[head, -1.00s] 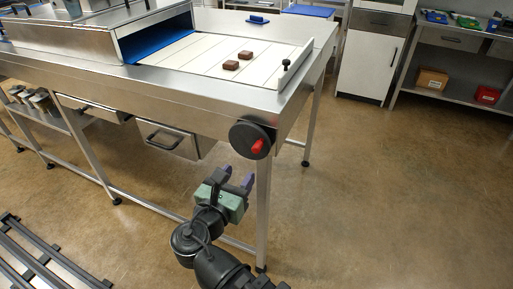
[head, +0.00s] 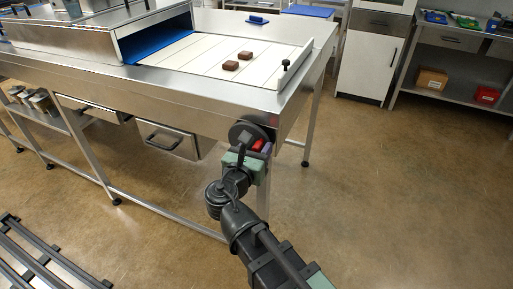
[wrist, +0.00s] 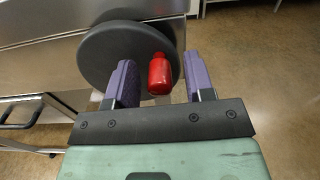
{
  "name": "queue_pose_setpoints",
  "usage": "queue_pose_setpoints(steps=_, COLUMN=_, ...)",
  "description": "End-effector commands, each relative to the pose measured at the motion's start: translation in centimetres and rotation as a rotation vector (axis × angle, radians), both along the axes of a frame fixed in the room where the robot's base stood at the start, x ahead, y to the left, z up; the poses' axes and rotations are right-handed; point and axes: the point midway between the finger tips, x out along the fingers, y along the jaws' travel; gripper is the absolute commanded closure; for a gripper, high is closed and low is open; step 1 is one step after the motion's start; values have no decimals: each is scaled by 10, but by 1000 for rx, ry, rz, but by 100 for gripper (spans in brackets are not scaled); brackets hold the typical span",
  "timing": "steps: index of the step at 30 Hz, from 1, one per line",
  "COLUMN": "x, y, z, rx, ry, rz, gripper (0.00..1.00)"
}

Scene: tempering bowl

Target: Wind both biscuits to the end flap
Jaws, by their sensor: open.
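Two brown biscuits, a nearer one (head: 231,65) and a farther one (head: 245,55), lie on the white slatted belt (head: 190,58). The upright end flap (head: 295,66) with a small black knob stands at the belt's right end. The black crank wheel (wrist: 105,50) is on the table's front, with its red handle (wrist: 159,74) sticking out. My gripper (wrist: 158,84) is open, its purple fingers on either side of the red handle. I cannot tell whether either finger touches it. In the head view my gripper (head: 257,152) partly hides the wheel and handle.
A steel hood (head: 150,38) with a blue inside covers the belt's left end. A drawer (head: 168,140) hangs under the table, left of the wheel. A table leg (head: 263,195) stands below the wheel. The floor to the right is clear.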

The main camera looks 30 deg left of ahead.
Motion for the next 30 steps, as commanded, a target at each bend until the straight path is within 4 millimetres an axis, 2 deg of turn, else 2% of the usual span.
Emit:
queue_pose_setpoints(steps=1, x=0, y=0, z=0, rx=0, ry=0, rz=0, gripper=54)
queue_pose_setpoints(steps=10, x=0, y=0, z=0, rx=0, ry=0, rz=0, gripper=100)
queue_pose_setpoints(steps=20, x=-1, y=-1, z=-2, rx=38, ry=2, rz=0, gripper=100)
queue_pose_setpoints(steps=30, x=0, y=-4, z=-13, rx=242, ry=12, rz=0, gripper=100)
